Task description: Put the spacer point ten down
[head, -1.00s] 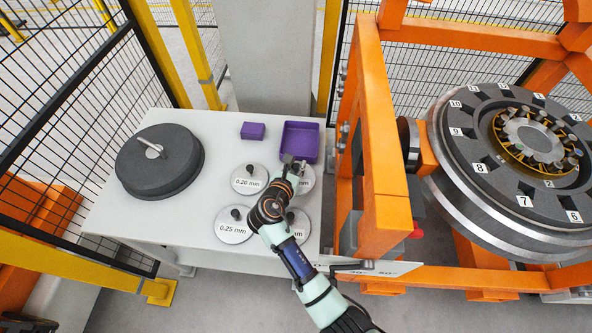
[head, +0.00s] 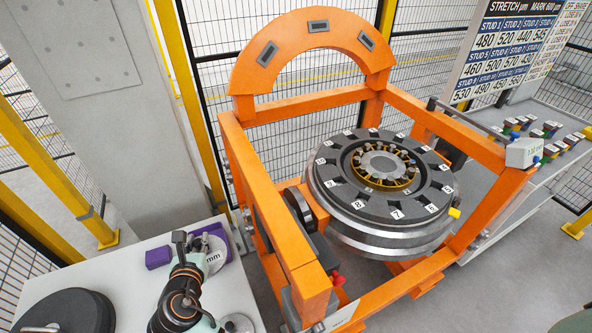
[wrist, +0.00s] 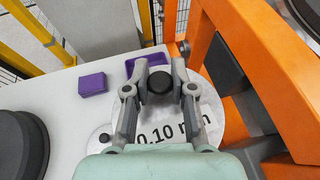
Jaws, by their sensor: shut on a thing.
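The spacer marked 0.10 mm (wrist: 160,116) is a pale round disc with a black knob (wrist: 160,84) in its middle. My gripper (wrist: 160,74) is shut on that knob, with one finger on each side. In the wrist view the disc looks much larger than a disc on the table, so it hangs above the table top. In the head view my gripper (head: 190,243) is at the table's back right. The disc (head: 216,262) shows beside it, with only "mm" readable. The rest of the disc is behind my arm.
The white table (wrist: 60,120) holds a purple block (wrist: 93,84), a purple tray (wrist: 131,66), a small knobbed disc (wrist: 105,138) and a dark round stack (head: 65,312). The orange frame (head: 290,245) with the wheelset (head: 385,215) stands close to the right.

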